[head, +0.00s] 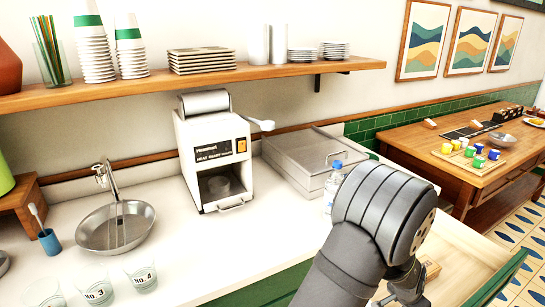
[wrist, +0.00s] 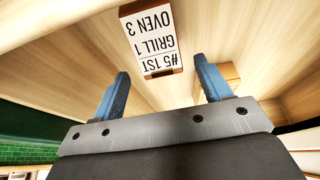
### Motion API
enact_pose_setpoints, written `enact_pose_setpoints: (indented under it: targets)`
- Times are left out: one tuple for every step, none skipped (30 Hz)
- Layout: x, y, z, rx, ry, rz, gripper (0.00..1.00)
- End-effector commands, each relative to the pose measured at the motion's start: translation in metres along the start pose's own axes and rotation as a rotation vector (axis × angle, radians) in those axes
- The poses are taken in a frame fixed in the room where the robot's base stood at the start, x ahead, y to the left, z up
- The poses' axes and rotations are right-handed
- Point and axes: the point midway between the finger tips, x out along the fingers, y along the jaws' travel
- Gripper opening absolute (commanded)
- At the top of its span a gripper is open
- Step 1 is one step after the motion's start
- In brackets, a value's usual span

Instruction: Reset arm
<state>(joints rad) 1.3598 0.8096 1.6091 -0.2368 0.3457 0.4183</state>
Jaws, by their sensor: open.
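My gripper (wrist: 162,68) is open in the wrist view, with its two blue fingers spread apart and nothing between them that I can see held. A white card (wrist: 150,38) reading "#5 1ST GRILL 1 OVEN 3" appears upside down beyond the fingertips, in a wooden holder on a pale wood surface. In the head view my gripper (head: 405,284) is at the lower right, partly hidden behind my dark arm, above the pale wood board (head: 462,262).
A water bottle (head: 332,182) stands just left of my arm. A white machine (head: 213,155) and a metal box (head: 303,160) stand on the white counter (head: 255,255). A metal pan (head: 117,228) and glasses (head: 95,288) are at left. A wooden shelf (head: 220,76) runs above.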

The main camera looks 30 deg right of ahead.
Motion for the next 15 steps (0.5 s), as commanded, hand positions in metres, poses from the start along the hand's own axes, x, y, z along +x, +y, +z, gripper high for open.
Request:
enact_pose_setpoints:
  targets:
    - [-0.011, 0.0, -0.005, 0.001, 0.004, -0.001, 0.71]
    - [-0.016, 0.0, -0.007, 0.0, 0.004, -0.001, 0.71]
    - [-0.023, 0.0, -0.01, 0.0, 0.004, -0.001, 0.71]
    - [-0.028, 0.0, -0.012, 0.001, 0.004, -0.001, 0.71]
    - [-0.033, 0.0, -0.014, 0.001, 0.004, -0.001, 0.71]
    - [-0.041, 0.0, -0.017, 0.0, 0.004, -0.001, 0.71]
    - [-0.046, 0.0, -0.02, 0.0, 0.004, -0.001, 0.71]
    - [-0.051, 0.0, -0.022, 0.0, 0.004, -0.001, 0.71]
    - [-0.059, 0.0, -0.025, 0.0, 0.004, -0.001, 0.71]
    - [-0.064, 0.0, -0.027, 0.001, 0.004, -0.001, 0.71]
    - [-0.07, 0.0, -0.029, 0.001, 0.003, -0.001, 0.71]
    - [-0.077, 0.0, -0.032, 0.0, 0.004, -0.001, 0.71]
    - [-0.083, 0.0, -0.035, 0.0, 0.003, 0.0, 0.71]
    - [-0.088, 0.0, -0.037, -0.001, 0.004, -0.001, 0.71]
    - [-0.096, 0.0, -0.04, 0.0, 0.004, 0.0, 0.71]
